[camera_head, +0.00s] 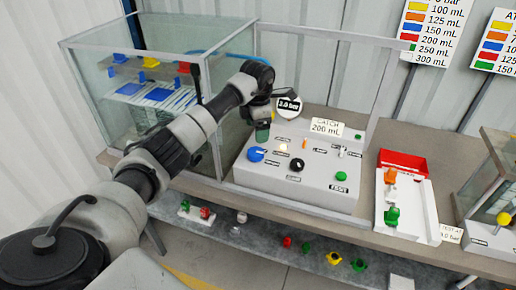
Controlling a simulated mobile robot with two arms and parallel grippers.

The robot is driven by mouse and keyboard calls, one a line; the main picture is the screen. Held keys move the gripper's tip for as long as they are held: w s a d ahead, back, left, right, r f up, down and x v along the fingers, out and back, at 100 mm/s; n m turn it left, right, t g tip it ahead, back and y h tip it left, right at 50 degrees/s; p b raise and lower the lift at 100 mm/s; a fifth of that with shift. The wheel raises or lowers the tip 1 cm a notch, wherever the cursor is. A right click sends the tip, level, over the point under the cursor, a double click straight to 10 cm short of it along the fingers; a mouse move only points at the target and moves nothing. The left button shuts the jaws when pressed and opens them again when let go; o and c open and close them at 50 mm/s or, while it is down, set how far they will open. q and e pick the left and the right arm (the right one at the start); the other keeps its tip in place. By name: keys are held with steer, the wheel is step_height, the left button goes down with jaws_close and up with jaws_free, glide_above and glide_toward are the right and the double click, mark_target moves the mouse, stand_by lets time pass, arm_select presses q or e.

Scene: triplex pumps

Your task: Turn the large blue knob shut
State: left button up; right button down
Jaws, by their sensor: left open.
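The large blue knob (256,154) sits on the left of a grey control panel's sloped face. My left arm reaches in from the left, and its gripper (263,130) hangs over the panel's left part, just above the blue knob in the picture. The gripper is open, and a gap to the knob seems to remain. Its fingers are small and dark here, so their exact spread is hard to see. The knob's face is mostly visible. My right gripper is not in view.
The grey panel (305,189) also carries a black knob (297,164), a green button (341,176) and small switches. A round gauge (288,106) stands behind my gripper. A glass tank (120,95) is at left. A white-and-red tray (403,160) lies right.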

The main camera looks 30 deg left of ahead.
mark_target(258, 151)
arm_select(q)
step_height(258, 151, down, 9)
steer(key=shift+r+p, duration=0.15)
steer(key=shift+p, duration=0.75)
steer(key=c, duration=0.9)
